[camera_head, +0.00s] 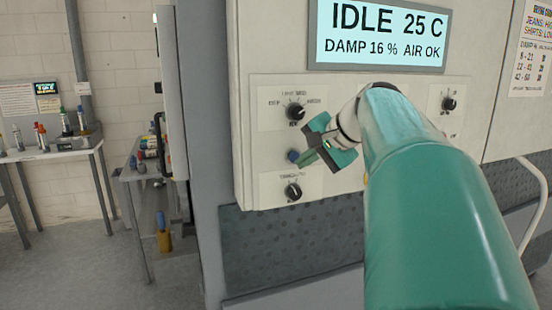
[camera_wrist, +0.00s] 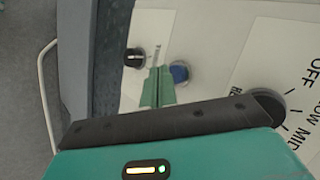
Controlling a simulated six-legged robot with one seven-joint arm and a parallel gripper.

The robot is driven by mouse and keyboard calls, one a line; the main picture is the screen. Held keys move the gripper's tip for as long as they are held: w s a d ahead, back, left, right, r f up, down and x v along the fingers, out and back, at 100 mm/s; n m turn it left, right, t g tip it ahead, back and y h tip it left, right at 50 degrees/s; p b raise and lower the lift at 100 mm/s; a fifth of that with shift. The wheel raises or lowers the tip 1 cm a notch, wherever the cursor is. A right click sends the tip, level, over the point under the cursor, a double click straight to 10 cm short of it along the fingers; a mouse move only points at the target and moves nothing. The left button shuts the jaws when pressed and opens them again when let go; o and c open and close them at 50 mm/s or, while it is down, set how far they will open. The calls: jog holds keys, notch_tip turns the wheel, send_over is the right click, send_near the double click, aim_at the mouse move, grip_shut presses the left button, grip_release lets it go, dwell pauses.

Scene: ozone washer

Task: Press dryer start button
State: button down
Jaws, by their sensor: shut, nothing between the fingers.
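The dryer's control panel (camera_head: 252,130) fills the middle of the head view. A round blue button (camera_head: 293,156) sits between two black knobs on its left part; it also shows in the wrist view (camera_wrist: 180,73). I cannot read a start label on it. My gripper (camera_head: 305,159) is shut and empty, its green fingertips beside the blue button. In the wrist view the fingertips (camera_wrist: 157,76) are just left of the button and overlap its edge; I cannot tell whether they touch. My arm hides the panel's middle.
The display (camera_head: 382,34) reads IDLE 25 C, DAMP 16 %, AIR OK. Black knobs lie above (camera_head: 296,111) and below (camera_head: 293,191) the button, another at right (camera_head: 449,103). A bench with bottles (camera_head: 130,173) stands left; some floor between the tables is open.

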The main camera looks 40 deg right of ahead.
dwell(0.3)
jog(key=shift+w+d, duration=0.1)
jog(key=shift+w, duration=0.3)
jog(key=shift+w+d, duration=0.15)
jog(key=shift+w, duration=0.3)
dwell(0.7)
dwell(0.3)
jog(key=shift+s+a, duration=0.3)
jog(key=shift+s, duration=0.55)
jog(key=shift+s+a, duration=0.25)
jog(key=shift+s, duration=0.55)
jog(key=shift+s+a, duration=0.2)
jog(key=shift+s, duration=0.6)
jog(key=shift+s+a, duration=0.25)
jog(key=shift+s, duration=0.55)
